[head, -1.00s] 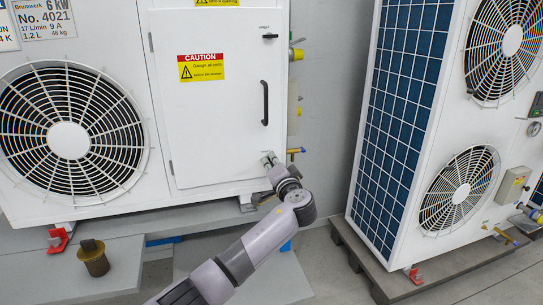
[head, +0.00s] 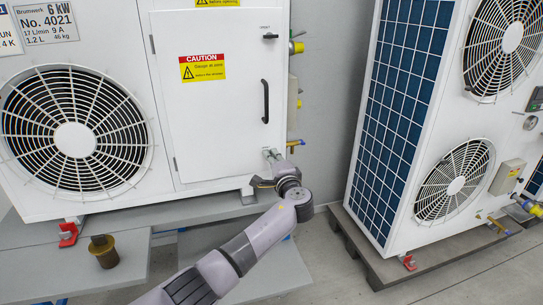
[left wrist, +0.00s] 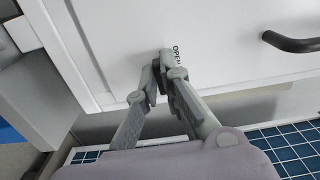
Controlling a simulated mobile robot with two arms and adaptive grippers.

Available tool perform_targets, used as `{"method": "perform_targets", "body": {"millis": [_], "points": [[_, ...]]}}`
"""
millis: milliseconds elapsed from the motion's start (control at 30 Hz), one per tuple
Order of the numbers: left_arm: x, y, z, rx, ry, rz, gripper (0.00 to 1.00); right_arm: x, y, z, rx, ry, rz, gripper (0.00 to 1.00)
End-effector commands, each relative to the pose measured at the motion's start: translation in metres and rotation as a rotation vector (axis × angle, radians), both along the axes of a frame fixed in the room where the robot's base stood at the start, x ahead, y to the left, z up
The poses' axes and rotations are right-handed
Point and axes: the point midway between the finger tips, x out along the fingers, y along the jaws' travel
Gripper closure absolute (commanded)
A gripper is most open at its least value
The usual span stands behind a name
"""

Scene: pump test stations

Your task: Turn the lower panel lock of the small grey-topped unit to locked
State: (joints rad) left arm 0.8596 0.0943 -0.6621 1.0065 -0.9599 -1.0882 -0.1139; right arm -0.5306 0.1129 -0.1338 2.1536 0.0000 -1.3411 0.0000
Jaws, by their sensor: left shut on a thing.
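The white unit (head: 165,120) on the left has a front panel (head: 215,125) with a black bar handle (head: 265,101). An upper panel lock (head: 270,36) shows near the panel's top right corner. My left gripper (head: 270,155) is at the panel's lower right corner, where the lower lock is. The unit's top is out of view. My right gripper is not in view.
A taller white unit (head: 400,150) with a blue grid side stands at right on a dark pallet (head: 375,250). Yellow-handled valves (head: 296,47) line the left unit's right side. A brass cylinder (head: 103,250) stands on the grey plinth (head: 40,270). Floor shows between the units.

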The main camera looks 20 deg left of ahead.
Motion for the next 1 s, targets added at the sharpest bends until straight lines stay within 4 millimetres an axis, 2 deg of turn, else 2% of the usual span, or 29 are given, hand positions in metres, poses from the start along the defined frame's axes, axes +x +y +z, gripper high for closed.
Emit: {"method": "perform_targets", "body": {"millis": [433, 467, 733, 1000], "points": [[0.0001, -0.0019, -0.0011, 0.007, 0.006, -0.004, 1.00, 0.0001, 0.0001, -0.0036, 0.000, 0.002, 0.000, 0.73], [0.0001, -0.0019, -0.0011, 0.006, 0.007, -0.004, 0.92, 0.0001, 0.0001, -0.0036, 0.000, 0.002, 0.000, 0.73], [0.0000, -0.0010, -0.0007, 0.006, 0.005, -0.002, 0.74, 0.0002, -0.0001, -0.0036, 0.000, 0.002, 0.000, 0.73], [-0.0001, -0.0004, -0.0003, 0.007, 0.004, -0.001, 0.73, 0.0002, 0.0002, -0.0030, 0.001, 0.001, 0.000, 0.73]]}}
